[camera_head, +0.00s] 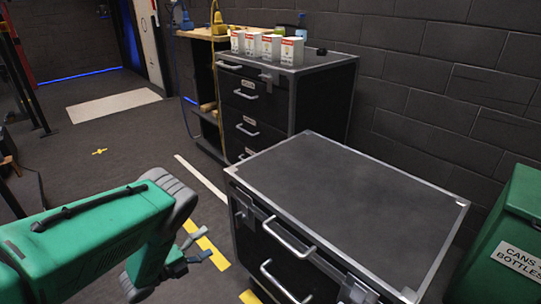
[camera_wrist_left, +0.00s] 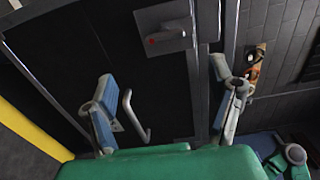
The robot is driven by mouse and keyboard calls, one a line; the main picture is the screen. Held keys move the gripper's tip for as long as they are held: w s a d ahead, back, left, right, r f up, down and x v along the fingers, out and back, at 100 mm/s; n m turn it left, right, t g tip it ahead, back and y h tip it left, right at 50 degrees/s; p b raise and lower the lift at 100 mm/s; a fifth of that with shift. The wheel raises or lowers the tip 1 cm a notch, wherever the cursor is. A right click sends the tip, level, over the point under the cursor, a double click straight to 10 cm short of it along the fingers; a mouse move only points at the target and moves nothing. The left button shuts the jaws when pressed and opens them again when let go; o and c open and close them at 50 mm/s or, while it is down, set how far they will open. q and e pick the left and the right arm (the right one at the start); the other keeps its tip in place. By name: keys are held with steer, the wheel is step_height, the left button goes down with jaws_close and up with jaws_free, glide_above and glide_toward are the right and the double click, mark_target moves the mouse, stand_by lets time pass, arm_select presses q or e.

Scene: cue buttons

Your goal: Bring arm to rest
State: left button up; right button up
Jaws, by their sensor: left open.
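My left arm comes in from the lower left of the head view, green with a grey joint. Its left gripper (camera_head: 204,244) hangs low over the floor, left of the near black cabinet (camera_head: 345,190). The two fingers are apart with nothing between them. In the left wrist view the gripper (camera_wrist_left: 162,75) also shows its fingers spread wide, in front of a dark cabinet face with a metal handle (camera_wrist_left: 135,117). Whether a finger touches the cabinet I cannot tell.
The near cabinet's top is bare, and its drawer handles (camera_head: 288,240) stick out toward my arm. A farther cabinet (camera_head: 322,93) carries several white-and-red boxes (camera_head: 291,51). A green bin (camera_head: 507,235) stands at right. The floor (camera_head: 110,150) at left is mostly open.

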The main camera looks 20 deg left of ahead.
arm_select(q)
steer(key=s+d+r+n+g+y+p, duration=0.1)
steer(key=s+d+n+g+y, duration=0.1)
steer(key=s+d+n+g, duration=0.2)
steer(key=s+d+r+n+g+y+p, duration=0.2)
steer(key=s+d+n+g, duration=0.3)
steer(key=s+n, duration=0.5)
steer(key=s+d+r+n+g+y+p, duration=0.2)
steer(key=s+n+g, duration=0.4)
steer(key=s, duration=0.7)
steer(key=d+n+y, duration=0.1)
steer(key=d+n, duration=0.1)
steer(key=shift+s+d+r+g, duration=0.15)
steer(key=shift+s+d+g, duration=0.2)
steer(key=shift+d+g, duration=0.05)
steer(key=shift+w, duration=0.1)
